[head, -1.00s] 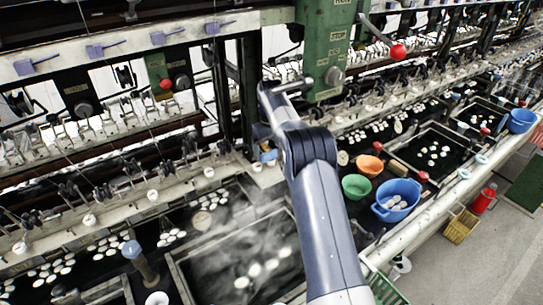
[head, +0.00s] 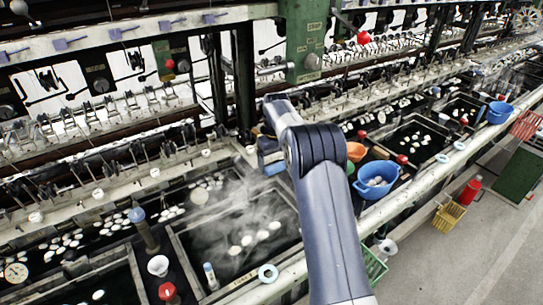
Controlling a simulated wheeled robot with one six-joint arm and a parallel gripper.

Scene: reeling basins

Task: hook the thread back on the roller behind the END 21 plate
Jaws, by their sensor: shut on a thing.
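My arm reaches up from the bottom of the head view and bends over the near machine rail. My gripper (head: 270,158) shows only in part, as a small blue and grey piece beside the forearm, above the back corner of the steaming basin (head: 178,250). Its fingertips are hidden or too small to make out. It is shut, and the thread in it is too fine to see. Small white knobs (head: 154,172) line the rail left of the gripper. I cannot read an END 21 plate, nor tell which roller is behind it.
A red-topped valve (head: 168,292) is in the left foreground. Free floor (head: 440,265) lies at the right.

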